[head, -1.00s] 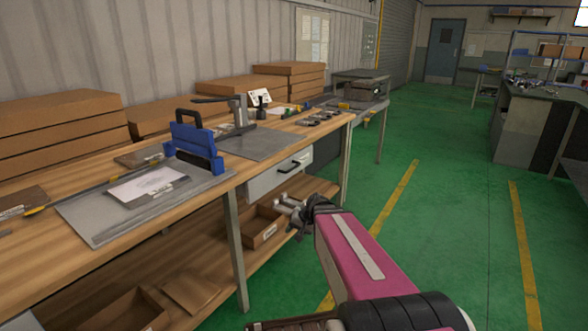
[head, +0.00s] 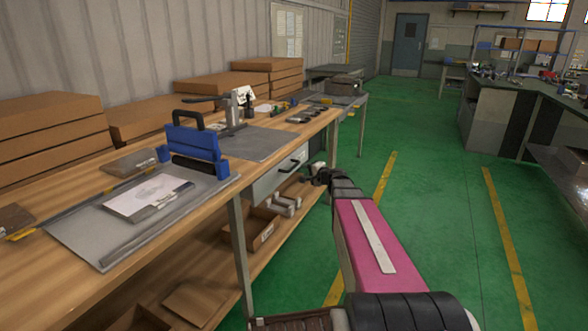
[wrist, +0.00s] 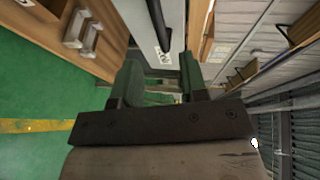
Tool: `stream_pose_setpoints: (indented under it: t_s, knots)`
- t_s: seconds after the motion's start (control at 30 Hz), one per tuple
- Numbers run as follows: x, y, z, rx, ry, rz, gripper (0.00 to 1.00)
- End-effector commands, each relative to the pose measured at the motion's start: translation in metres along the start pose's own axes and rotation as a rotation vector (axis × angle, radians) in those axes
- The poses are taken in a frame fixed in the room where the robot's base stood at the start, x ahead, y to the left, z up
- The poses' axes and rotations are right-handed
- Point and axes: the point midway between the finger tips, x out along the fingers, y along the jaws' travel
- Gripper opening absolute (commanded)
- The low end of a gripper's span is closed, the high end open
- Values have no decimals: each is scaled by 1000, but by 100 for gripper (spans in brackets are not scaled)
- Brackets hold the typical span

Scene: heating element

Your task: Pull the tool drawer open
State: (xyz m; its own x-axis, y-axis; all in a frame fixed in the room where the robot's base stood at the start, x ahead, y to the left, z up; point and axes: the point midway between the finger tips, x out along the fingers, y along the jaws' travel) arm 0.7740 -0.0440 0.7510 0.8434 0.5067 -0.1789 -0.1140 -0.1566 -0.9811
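The tool drawer (head: 272,182) is a light grey front under the far end of the wooden workbench, and it looks closed. Its dark bar handle (head: 291,166) shows in the head view. In the wrist view the drawer front (wrist: 174,35) carries a small label, and the handle (wrist: 158,25) runs down towards the gap between my fingers. My gripper (wrist: 159,80) is open, with its two fingers apart and nothing visibly held. In the head view my gripper (head: 318,172) is just right of the handle; contact cannot be told.
The workbench (head: 100,215) has a lower shelf with an open box (head: 262,235) below the drawer. A bench leg (head: 240,245) stands left of the drawer. The green floor (head: 430,210) to the right of my arm is clear.

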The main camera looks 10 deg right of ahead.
Motion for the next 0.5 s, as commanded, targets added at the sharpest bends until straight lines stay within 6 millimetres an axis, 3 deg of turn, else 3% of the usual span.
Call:
stream_pose_setpoints:
  t_s: [0.3, 0.5]
  knots:
    - [58, 1, -1, 0, -3, 1, 40]
    - [85, 1, 0, -1, -2, 1, 40]
